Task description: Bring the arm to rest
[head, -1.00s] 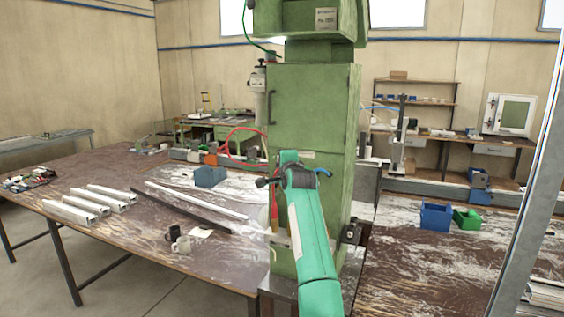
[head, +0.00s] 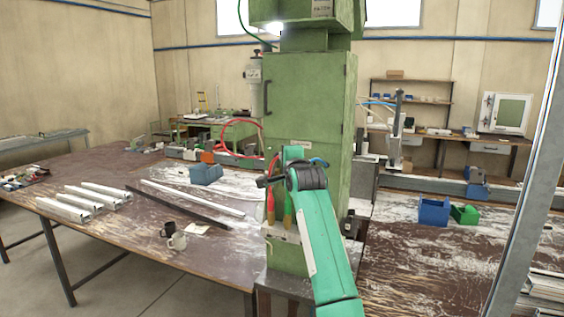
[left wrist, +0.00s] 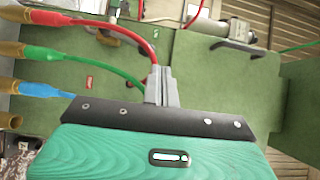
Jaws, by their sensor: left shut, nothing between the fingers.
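My left arm (head: 318,235), green with a dark wrist, reaches up in front of the green machine column (head: 310,100) in the head view. The left gripper's grey fingers (left wrist: 161,82) show in the left wrist view, pressed together and empty. They point at the green machine panel (left wrist: 205,75). A red hose (left wrist: 95,22) and a green hose (left wrist: 80,57) pass close to the fingers in that view; I cannot tell whether they touch. My right gripper is in neither view.
A blue hose (left wrist: 42,90) lies left of the gripper. A blue bin (head: 433,212) and a green bin (head: 465,214) stand at right.

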